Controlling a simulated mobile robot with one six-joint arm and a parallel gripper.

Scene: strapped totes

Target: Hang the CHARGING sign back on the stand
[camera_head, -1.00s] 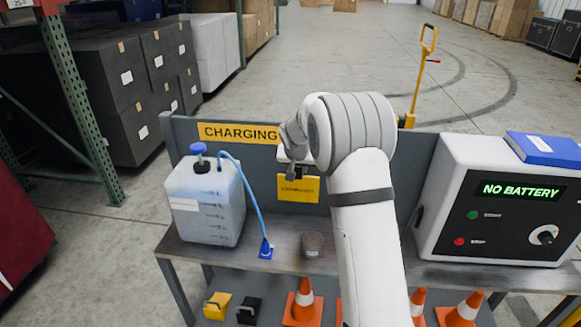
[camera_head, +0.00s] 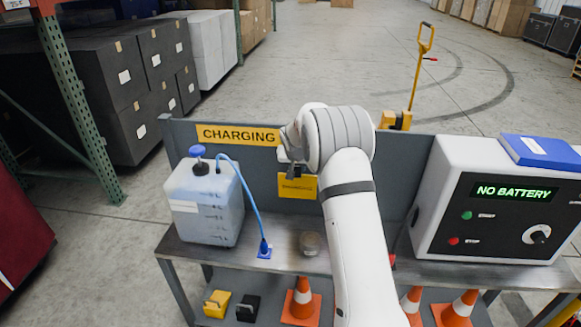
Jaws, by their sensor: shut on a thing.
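My gripper (camera_head: 291,174) is at the end of my white arm, in front of the grey back panel (camera_head: 380,180) of the bench. Its fingers are small and partly hidden by my wrist. They are shut on the top of a small yellow sign (camera_head: 297,188), which hangs upright below them. Its dark lettering is too small to read. A yellow strip reading CHARGING (camera_head: 238,135) is on the panel's upper left. I cannot tell whether the small sign touches the panel. No separate sign stand is clearly visible.
A jug (camera_head: 205,205) with a blue hose stands left on the benchtop (camera_head: 275,262). A small round jar (camera_head: 310,243) sits below the sign. A NO BATTERY unit (camera_head: 500,200) with a blue binder (camera_head: 540,150) stands right. Orange cones (camera_head: 301,300) are underneath.

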